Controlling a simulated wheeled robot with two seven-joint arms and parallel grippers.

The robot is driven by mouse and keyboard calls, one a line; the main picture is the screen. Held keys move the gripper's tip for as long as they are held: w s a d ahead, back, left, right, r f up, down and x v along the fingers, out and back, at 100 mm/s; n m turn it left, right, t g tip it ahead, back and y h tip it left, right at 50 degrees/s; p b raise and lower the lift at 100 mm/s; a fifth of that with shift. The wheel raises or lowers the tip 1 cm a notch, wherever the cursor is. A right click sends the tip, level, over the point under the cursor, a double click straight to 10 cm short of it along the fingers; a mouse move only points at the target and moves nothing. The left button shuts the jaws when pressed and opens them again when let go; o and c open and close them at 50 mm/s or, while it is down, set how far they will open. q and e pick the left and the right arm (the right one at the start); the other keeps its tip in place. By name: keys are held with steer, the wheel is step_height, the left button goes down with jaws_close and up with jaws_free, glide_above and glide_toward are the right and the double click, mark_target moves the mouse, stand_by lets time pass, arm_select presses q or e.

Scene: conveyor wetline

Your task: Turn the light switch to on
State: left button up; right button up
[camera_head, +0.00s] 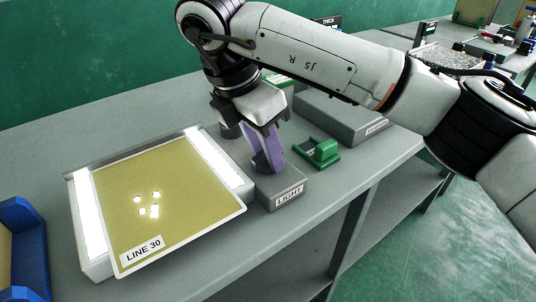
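The light switch is a grey box (282,197) labelled LIGHT at the front edge of the table, just right of the line panel. My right gripper (265,168) points down at the top of this box, its purple fingers close together at a small dark part there. The fingers hide most of the switch lever, so its position and whether it is gripped cannot be told. The yellow panel (180,190) labelled LINE 30 has bright white strips (215,158) on both sides and a few small glowing pale spots on it. My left gripper is not in view.
A green block-like fixture (322,153) stands right of the switch box. A larger grey box (345,118) is behind it. A blue bin (22,250) is at the left edge. The table front between the panel and the table's edge is clear.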

steer(key=shift+w+f, duration=0.1)
stand_by(0.3)
steer(key=shift+a+r+p, duration=0.15)
steer(key=shift+r+p, duration=0.25)
steer(key=shift+r, duration=0.1)
steer(key=p+v, duration=0.4)
steer(key=v, duration=0.2)
steer(key=shift+r, duration=0.15)
